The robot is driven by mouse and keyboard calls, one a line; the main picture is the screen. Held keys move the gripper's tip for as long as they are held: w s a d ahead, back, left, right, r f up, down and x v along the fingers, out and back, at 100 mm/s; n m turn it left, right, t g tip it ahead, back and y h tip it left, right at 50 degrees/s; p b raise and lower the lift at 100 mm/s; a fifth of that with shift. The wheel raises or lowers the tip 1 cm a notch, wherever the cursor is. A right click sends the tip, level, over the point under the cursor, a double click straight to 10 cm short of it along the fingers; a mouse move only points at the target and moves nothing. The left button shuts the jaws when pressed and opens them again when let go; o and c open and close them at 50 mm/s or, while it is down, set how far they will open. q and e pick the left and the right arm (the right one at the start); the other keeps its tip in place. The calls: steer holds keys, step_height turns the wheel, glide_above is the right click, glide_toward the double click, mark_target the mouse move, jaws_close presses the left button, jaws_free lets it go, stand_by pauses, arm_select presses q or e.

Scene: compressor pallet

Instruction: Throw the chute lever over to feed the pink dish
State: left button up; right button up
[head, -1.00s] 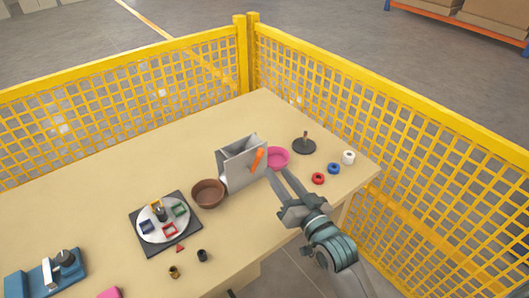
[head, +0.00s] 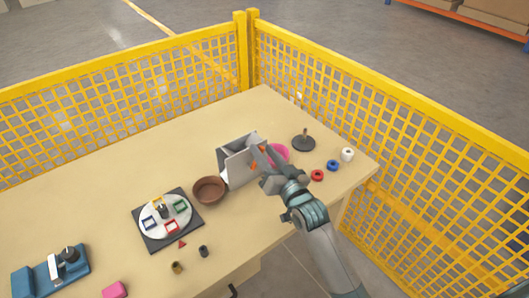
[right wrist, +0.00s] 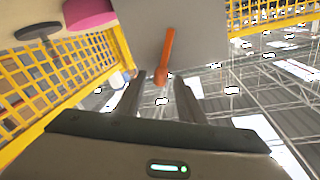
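The grey box-shaped chute (head: 236,163) stands on the table with an orange lever (head: 254,165) on its near face. The lever is partly hidden behind my right gripper (head: 264,153) in the head view. The pink dish (head: 284,150) sits just right of the chute, partly covered by the gripper. In the right wrist view, the lever (right wrist: 167,55) lies between the two spread fingers of the right gripper (right wrist: 160,85), with gaps visible on both sides. The pink dish (right wrist: 90,12) shows at top left there. My left gripper is not in view.
A brown bowl (head: 209,190) stands left of the chute. A dark post on a round base (head: 304,143) and red (head: 317,175), blue (head: 333,166) and white (head: 347,154) rings lie right. A turntable (head: 165,232) is further left. Yellow fencing (head: 400,130) runs behind the table.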

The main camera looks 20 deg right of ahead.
jaws_close()
steer(key=shift+a, duration=0.1)
steer(key=s+a+n+t+y, duration=0.1)
steer(key=a+n, duration=0.5)
steer(key=n, duration=0.6)
steer(key=shift+s+f+y+p, duration=0.15)
steer(key=shift+s+y+p, duration=0.25)
steer(key=shift+s, duration=0.2)
